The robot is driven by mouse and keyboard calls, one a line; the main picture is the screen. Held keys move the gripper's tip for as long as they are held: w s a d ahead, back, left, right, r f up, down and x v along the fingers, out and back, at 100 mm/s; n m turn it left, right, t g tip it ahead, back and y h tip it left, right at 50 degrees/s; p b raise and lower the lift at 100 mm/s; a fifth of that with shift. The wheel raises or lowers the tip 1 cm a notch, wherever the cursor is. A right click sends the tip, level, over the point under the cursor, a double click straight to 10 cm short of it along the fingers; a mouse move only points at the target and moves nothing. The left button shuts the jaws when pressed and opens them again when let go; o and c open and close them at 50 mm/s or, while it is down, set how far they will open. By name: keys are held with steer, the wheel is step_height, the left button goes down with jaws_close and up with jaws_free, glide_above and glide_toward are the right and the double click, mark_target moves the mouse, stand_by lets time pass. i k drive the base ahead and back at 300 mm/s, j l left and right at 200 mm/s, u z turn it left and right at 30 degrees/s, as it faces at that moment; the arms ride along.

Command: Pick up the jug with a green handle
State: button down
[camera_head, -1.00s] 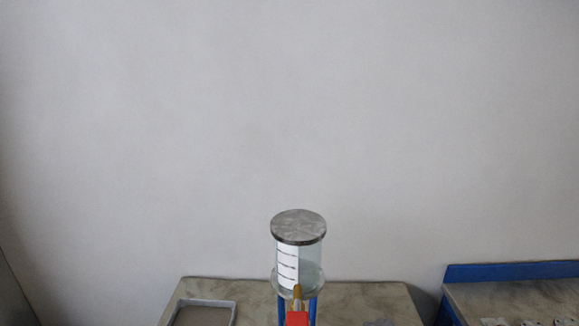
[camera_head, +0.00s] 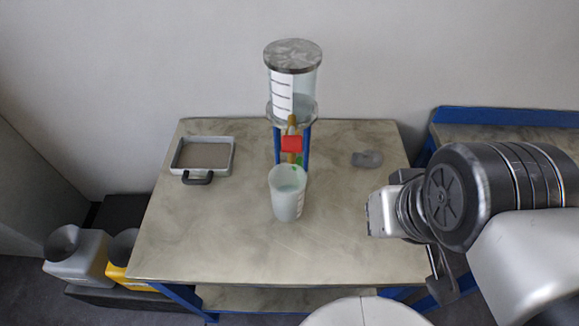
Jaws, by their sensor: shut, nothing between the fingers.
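The jug (camera_head: 286,194), a pale translucent vessel with markings on its right side, stands upright on the table (camera_head: 220,245). A small green part shows at its far rim, beside the stand; most of the handle is hidden behind the jug. My gripper (camera_head: 441,286) is a dark shape under my arm at the right, beyond the table's front right corner, well apart from the jug. It is shut and empty, though its fingers are small and partly hidden by my arm.
A flanged glass vessel (camera_head: 305,90) with a metal lid stands on blue legs behind the jug, its red valve (camera_head: 292,144) above it. A grey tray (camera_head: 177,155) is at left, a small grey item (camera_head: 367,158) at right. The front tabletop is clear.

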mark_target(287, 182)
steer(key=u, duration=2.25)
steer(key=k+l+z, duration=0.1)
steer(key=z, duration=0.35)
steer(key=l+z, duration=0.15)
steer(key=z, duration=0.3)
steer(key=k+l+z, duration=0.1)
steer(key=z, duration=0.3)
steer(key=k+j, duration=0.15)
steer(key=j, duration=0.15)
steer(key=k+j+u, duration=0.1)
steer(key=j, duration=0.2)
steer(key=k, duration=0.05)
